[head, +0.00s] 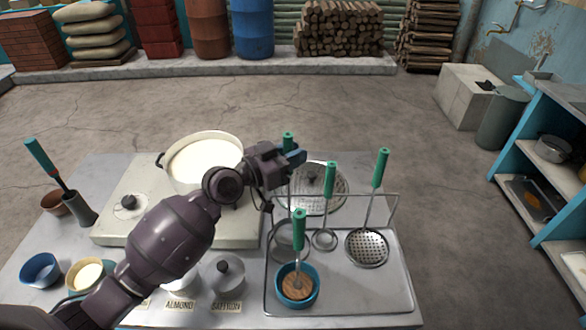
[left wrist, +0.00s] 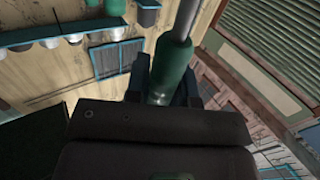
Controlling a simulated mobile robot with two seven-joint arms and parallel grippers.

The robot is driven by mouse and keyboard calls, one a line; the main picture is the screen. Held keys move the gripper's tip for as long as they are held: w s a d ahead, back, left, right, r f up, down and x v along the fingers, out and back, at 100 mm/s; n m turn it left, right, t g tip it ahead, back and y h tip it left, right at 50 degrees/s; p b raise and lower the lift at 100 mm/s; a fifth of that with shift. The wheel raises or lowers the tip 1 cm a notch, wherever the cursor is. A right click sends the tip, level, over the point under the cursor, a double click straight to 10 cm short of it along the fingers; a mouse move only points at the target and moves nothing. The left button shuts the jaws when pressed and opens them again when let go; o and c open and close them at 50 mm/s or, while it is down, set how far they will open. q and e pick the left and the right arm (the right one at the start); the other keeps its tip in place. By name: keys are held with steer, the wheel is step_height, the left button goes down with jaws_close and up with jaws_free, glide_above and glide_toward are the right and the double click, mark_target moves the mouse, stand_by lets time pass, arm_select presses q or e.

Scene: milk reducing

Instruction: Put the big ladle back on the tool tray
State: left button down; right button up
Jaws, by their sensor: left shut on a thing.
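My left gripper (head: 292,156) is shut on the green handle of the big ladle (head: 288,138), at the back left of the tool tray. The handle also shows between the fingers in the left wrist view (left wrist: 173,65). The ladle hangs upright, its round steel bowl over the left part of the tool tray (head: 345,290), partly hidden behind another green handle. I cannot tell whether it touches the tray or rack. A small ladle (head: 324,239) and a perforated skimmer (head: 367,248) stand upright to its right. My right gripper is not in view.
A blue bowl (head: 281,294) with brown contents and a green-handled tool (head: 299,230) sits at the tray's front left. A pot of milk (head: 203,160) stands left of the gripper. A perforated round lid (head: 325,190) lies behind the rack. The tray's front right is clear.

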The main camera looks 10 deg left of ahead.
arm_select(q)
step_height(320, 180, down, 4)
steer(key=shift+b, duration=0.6)
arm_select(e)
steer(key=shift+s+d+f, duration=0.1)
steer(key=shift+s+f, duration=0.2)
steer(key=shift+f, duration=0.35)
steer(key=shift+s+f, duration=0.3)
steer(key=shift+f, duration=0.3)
arm_select(q)
steer(key=shift+f, duration=0.15)
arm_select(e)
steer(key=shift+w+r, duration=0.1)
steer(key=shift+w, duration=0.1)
arm_select(q)
steer(key=c, duration=1)
jaws_free()
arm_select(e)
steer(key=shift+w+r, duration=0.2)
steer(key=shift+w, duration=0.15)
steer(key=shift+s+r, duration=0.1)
